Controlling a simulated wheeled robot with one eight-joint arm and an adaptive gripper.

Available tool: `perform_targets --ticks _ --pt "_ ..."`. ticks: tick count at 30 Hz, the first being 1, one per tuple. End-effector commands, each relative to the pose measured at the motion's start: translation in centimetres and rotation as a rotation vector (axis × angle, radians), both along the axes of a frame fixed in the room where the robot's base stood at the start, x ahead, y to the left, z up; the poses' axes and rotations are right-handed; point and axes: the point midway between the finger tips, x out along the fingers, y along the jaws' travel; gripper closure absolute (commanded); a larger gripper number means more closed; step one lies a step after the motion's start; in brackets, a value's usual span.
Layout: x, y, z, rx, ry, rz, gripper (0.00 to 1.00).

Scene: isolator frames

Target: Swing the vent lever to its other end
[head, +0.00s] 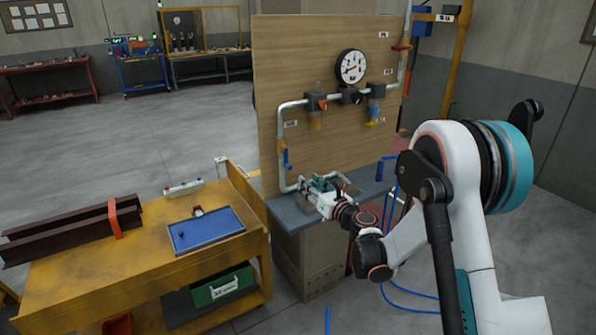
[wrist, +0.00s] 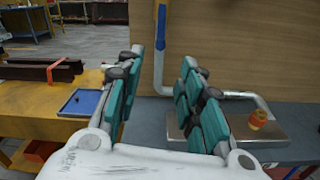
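A blue lever (head: 286,158) sits on the left vertical pipe of the wooden panel, lying along the pipe. It also shows upright at the top of the wrist view (wrist: 161,28). It looks like the vent lever, but the small labels are not readable. My gripper (head: 314,187) is low in front of the panel, just above the grey bench. In the wrist view its teal-padded fingers (wrist: 160,78) are spread wide with nothing between the pads. The pipe and lever appear beyond the gap, apart from the fingers.
The panel (head: 330,145) also carries a round gauge (head: 351,67), a red-handled valve (head: 322,104) and a red handle (head: 401,47). A metal tray (wrist: 275,132) lies on the bench below. A yellow cart (head: 150,222) with a blue tray (head: 206,229) stands left.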

Motion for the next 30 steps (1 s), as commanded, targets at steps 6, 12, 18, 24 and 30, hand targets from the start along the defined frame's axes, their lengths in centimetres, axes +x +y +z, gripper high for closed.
perform_targets --ticks 6,12,18,24,30 --pt "1.2 0.8 -0.4 0.022 0.009 -0.001 0.65" --pt "4.1 2.8 -0.5 0.020 0.008 -0.001 0.65" --pt "7.4 5.0 -0.4 0.019 0.007 -0.001 0.65" --pt "10.0 6.8 -0.4 0.019 0.008 -0.001 0.65" --pt "11.4 7.6 -0.3 0.018 0.007 -0.002 0.65"
